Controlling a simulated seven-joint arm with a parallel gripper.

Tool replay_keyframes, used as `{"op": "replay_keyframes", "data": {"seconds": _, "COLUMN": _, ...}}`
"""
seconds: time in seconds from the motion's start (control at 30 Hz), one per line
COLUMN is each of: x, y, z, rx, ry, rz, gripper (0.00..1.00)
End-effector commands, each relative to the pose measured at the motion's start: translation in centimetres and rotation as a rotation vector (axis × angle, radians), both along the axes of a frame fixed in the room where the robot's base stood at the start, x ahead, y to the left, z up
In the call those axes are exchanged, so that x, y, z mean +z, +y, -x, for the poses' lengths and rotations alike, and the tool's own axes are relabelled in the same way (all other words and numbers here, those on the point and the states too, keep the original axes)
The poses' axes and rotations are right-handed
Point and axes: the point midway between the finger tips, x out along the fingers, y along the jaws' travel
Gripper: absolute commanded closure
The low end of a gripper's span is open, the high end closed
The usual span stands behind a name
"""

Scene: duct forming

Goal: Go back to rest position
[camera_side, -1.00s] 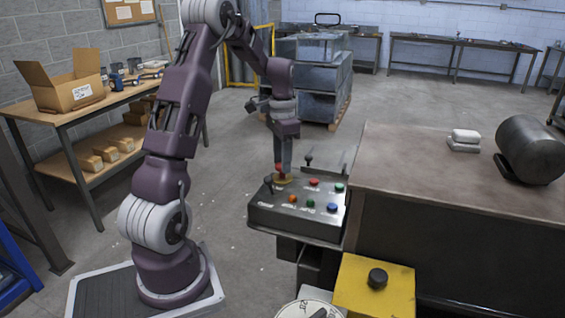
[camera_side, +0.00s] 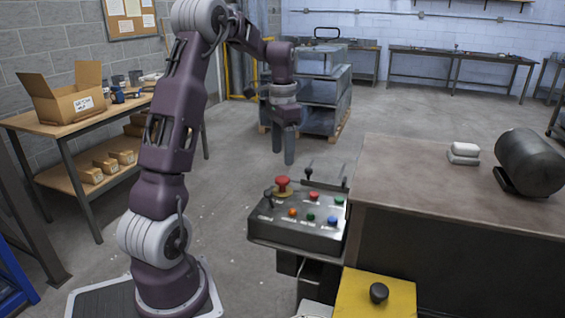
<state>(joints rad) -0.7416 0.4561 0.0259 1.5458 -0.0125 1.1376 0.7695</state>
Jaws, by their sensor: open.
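My gripper (camera_side: 284,150) points down in the air above the control box and is clear of it. It is open with nothing seen between its fingers. The control box (camera_side: 298,236) has a dark sloped top with several coloured buttons. A large red mushroom button (camera_side: 283,184) on a yellow base sits at its back left, in full view below my gripper, with a gap between them.
A brown-topped bench (camera_side: 430,185) stands right of the box, with white blocks (camera_side: 464,153) and a dark cylinder (camera_side: 529,160). A yellow box (camera_side: 374,293) is in front. A wooden table (camera_side: 58,125) with cartons is at left. Grey stacked metal (camera_side: 328,90) stands behind my gripper.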

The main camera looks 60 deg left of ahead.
Motion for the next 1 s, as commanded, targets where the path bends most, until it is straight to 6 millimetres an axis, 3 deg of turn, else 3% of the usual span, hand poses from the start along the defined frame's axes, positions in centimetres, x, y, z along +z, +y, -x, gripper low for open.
{"op": "replay_keyframes", "data": {"seconds": 0.37, "x": 0.2, "y": 0.0, "z": 0.0, "rx": 0.000, "ry": 0.001, "rz": 0.001, "gripper": 0.41}}
{"op": "replay_keyframes", "data": {"seconds": 0.47, "x": 1.0, "y": -1.3, "z": -0.1, "rx": -0.005, "ry": -0.012, "rz": -0.009, "gripper": 0.41}}
{"op": "replay_keyframes", "data": {"seconds": 0.57, "x": 4.3, "y": -6.9, "z": 0.3, "rx": -0.013, "ry": -0.072, "rz": -0.047, "gripper": 0.41}}
{"op": "replay_keyframes", "data": {"seconds": 0.63, "x": 6.9, "y": -12.8, "z": 2.0, "rx": -0.017, "ry": -0.142, "rz": -0.073, "gripper": 0.41}}
{"op": "replay_keyframes", "data": {"seconds": 0.7, "x": 8.5, "y": -18.3, "z": 4.9, "rx": -0.017, "ry": -0.224, "rz": -0.085, "gripper": 0.41}}
{"op": "replay_keyframes", "data": {"seconds": 0.8, "x": 8.9, "y": -24.1, "z": 10.0, "rx": -0.015, "ry": -0.334, "rz": -0.073, "gripper": 0.41}}
{"op": "replay_keyframes", "data": {"seconds": 0.9, "x": 8.0, "y": -27.3, "z": 14.2, "rx": -0.013, "ry": -0.420, "rz": -0.042, "gripper": 0.41}}
{"op": "replay_keyframes", "data": {"seconds": 1.0, "x": 6.9, "y": -28.7, "z": 16.9, "rx": -0.007, "ry": -0.470, "rz": -0.013, "gripper": 0.41}}
